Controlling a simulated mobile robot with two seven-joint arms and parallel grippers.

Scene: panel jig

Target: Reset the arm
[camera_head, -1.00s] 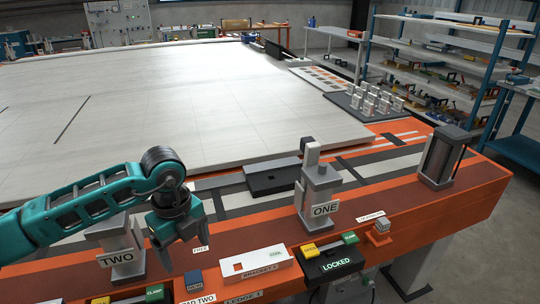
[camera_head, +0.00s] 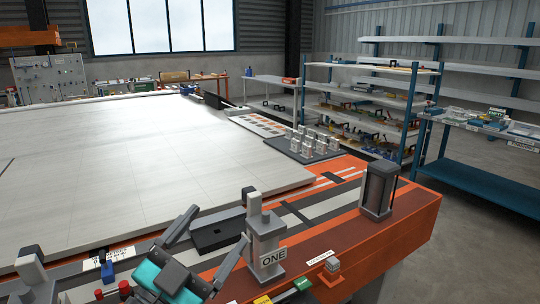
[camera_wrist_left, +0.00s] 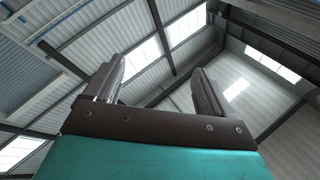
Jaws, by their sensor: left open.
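My left gripper (camera_head: 216,224) is at the bottom of the head view, teal with dark grey fingers. Its fingers point up and are spread apart, with nothing between them. In the head view it shows just left of the grey clamp post labelled ONE (camera_head: 267,240); I cannot tell whether they touch. In the left wrist view the two open fingers (camera_wrist_left: 159,72) point toward the roof, and the gap is empty. My right gripper is not in view.
A large pale panel (camera_head: 120,165) lies on the orange bench (camera_head: 400,222). A dark block (camera_head: 218,233) and a grey post (camera_head: 378,190) stand along its near side. Several small white pieces stand on a dark mat (camera_head: 305,154). Blue shelving (camera_head: 409,120) is behind; grey floor shows at right.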

